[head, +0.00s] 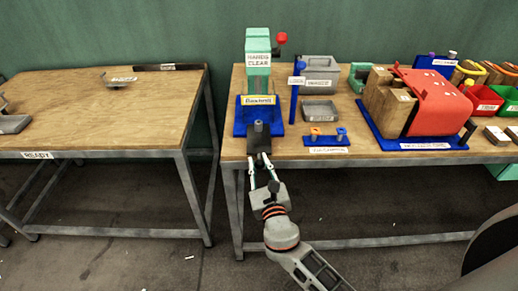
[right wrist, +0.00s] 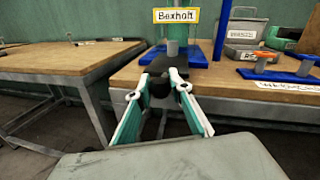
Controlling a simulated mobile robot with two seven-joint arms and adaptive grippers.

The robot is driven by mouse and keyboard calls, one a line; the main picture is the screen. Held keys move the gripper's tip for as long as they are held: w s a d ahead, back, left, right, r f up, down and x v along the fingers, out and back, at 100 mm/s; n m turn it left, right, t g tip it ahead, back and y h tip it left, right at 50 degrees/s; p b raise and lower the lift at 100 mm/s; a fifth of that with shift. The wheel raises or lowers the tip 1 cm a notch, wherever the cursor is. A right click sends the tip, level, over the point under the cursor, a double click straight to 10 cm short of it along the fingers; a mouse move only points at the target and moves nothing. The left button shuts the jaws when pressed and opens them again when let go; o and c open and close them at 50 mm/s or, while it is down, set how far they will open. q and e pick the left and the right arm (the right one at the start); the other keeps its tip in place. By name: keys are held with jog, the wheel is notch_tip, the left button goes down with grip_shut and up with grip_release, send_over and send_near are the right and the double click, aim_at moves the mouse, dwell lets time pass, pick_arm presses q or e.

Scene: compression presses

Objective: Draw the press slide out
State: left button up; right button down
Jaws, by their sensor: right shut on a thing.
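The press (head: 258,82) stands near the left end of the right table, with a teal column, a blue base and a red-knobbed lever. Its column reads "HANDS CLEAR" and a yellow-framed plate reads "Bexholt". The dark grey press slide (head: 257,143) sticks out from the base toward me, over the table's front edge, with a dark upright cylinder on it. My right gripper (head: 264,167) is shut on the front end of the slide. In the right wrist view the fingertips (right wrist: 164,88) meet at a dark piece under the slide (right wrist: 176,74). My left gripper is out of view.
A blue post (head: 295,96) and a small blue rack (head: 326,139) stand right of the press, beside grey bins (head: 320,110). A red and wooden machine (head: 428,103) stands farther right. A separate table (head: 100,130) stands left, across a gap.

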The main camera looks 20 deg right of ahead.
jog(key=shift+s+a, duration=0.15)
jog(key=shift+s, duration=0.45)
jog(key=c, duration=1.8)
grip_release()
jog(key=s, duration=0.8)
jog(key=s+a, duration=0.1)
jog(key=s, duration=0.3)
